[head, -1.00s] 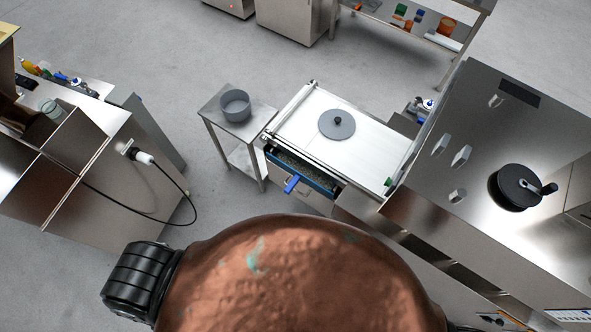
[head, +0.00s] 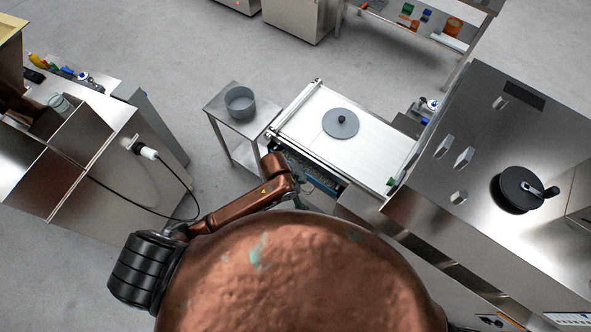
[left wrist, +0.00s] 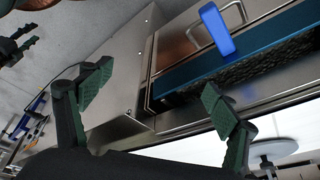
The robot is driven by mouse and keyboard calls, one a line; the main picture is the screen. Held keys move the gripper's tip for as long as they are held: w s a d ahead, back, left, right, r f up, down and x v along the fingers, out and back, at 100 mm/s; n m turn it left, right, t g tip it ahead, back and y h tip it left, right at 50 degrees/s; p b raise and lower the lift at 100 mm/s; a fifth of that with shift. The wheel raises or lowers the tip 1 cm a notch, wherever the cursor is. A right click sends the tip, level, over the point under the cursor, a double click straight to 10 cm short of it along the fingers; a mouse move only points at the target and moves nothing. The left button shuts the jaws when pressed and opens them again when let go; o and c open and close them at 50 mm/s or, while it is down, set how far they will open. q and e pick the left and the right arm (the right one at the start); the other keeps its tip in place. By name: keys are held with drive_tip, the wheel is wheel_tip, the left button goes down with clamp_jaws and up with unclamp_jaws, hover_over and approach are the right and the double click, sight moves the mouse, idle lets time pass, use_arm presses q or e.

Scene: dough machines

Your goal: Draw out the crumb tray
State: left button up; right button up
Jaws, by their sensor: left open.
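The crumb tray (head: 320,182) has blue walls and a dark speckled inside. It stands partly out below the front edge of the white-topped machine (head: 300,118). In the left wrist view the blue tray wall (left wrist: 278,57) runs across the upper right, with its blue handle (left wrist: 217,30) upright in front. My left gripper (left wrist: 158,93) is open and empty. Its fingers are apart from the handle, which lies beyond them toward the upper right. In the head view my left arm hides the handle and part of the tray.
A small side table (head: 215,112) with a grey pot (head: 240,102) stands left of the machine. A steel cabinet (head: 490,150) with a black crank stands right. A steel unit (head: 75,205) with a plug and hanging black cable (head: 184,180) is at left. Open floor lies between.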

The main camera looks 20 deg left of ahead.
use_arm(q)
drive_tip(key=w+a+m+y, duration=0.1)
drive_tip(key=w+m, duration=0.1)
drive_tip(key=w+a+m+g+y, duration=0.1)
drive_tip(key=w+a+m, duration=0.1)
drive_tip(key=w+m, duration=0.1)
drive_tip(key=w+a+f+m+g+y, duration=0.1)
drive_tip(key=w+a+m, duration=0.1)
drive_tip(key=shift+w+a+y, duration=0.1)
drive_tip(key=shift+w+y, duration=0.2)
drive_tip(key=shift+y, duration=0.1)
drive_tip(key=shift+f+b, duration=0.4)
drive_tip(key=shift+f, duration=3.4)
